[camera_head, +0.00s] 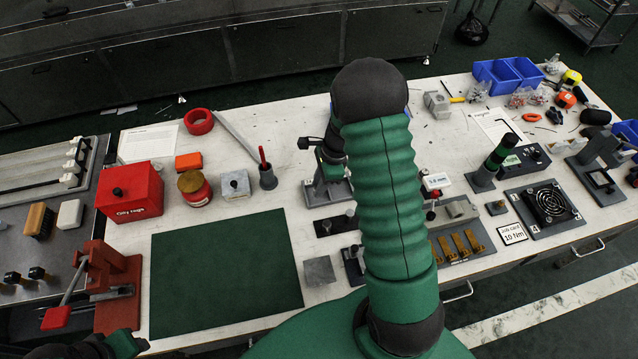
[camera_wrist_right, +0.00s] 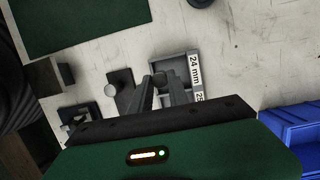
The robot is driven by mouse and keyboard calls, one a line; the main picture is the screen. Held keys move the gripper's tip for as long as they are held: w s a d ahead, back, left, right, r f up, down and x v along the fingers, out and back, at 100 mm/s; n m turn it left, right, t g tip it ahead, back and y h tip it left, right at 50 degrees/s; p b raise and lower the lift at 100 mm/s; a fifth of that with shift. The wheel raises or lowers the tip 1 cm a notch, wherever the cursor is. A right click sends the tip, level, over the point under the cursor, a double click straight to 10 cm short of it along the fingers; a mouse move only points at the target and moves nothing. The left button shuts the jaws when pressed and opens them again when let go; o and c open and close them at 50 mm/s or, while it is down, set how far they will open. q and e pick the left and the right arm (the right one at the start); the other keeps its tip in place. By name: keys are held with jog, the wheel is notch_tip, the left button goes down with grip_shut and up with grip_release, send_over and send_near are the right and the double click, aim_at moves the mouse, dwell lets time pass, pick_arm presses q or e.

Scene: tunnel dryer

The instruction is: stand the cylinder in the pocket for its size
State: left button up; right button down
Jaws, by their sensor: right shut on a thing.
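My right gripper (camera_wrist_right: 160,88) is shut on a small dark grey cylinder (camera_wrist_right: 160,78) in the wrist view. The fingertips and cylinder are over the near-left part of a grey pocket tray (camera_wrist_right: 168,60). I cannot tell whether the cylinder touches the pocket floor. White labels lie along the tray's side, one reading "24 mm" (camera_wrist_right: 194,68) and another partly hidden. In the head view my right gripper (camera_head: 332,165) points down at the tray (camera_head: 313,194), and the cylinder is hidden. A dark part of my left arm (camera_head: 122,344) shows at the bottom left; its jaws cannot be made out.
A dark plate with a round knob (camera_head: 335,225) lies beside the tray, and a grey block (camera_head: 319,270) is nearer. A green mat (camera_head: 225,270) lies left. A pen holder (camera_head: 267,178) and grey box (camera_head: 235,184) stand beyond it. Blue bins (camera_head: 497,76) are at the far right.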

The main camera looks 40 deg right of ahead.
jog(key=shift+w+d+f, duration=0.15)
jog(key=shift+w+d, duration=0.75)
jog(key=shift+s+x, duration=0.15)
jog(key=shift+x, duration=0.7)
jog(key=shift+s+x, duration=0.2)
jog(key=shift+x, duration=0.6)
jog(key=shift+d+f, duration=0.15)
jog(key=shift+f, duration=0.05)
jog(key=c, duration=1.3)
grip_release()
jog(key=shift+o, duration=0.2)
jog(key=v, duration=1.2)
jog(key=s+a+r+n+h, duration=0.1)
jog(key=s+a+n, duration=0.2)
jog(key=a+n, duration=0.4)
jog(key=s+a+r+n, duration=0.1)
jog(key=s+a+n, duration=0.2)
jog(key=a+n, duration=0.5)
jog(key=s+a+r+n+t+h, duration=0.1)
jog(key=s+a+n, duration=0.1)
jog(key=a+n, duration=0.5)
jog(key=shift+s+a+n+h+p, duration=0.2)
jog(key=shift+s+n+h+p, duration=0.15)
jog(key=shift+n, duration=0.55)
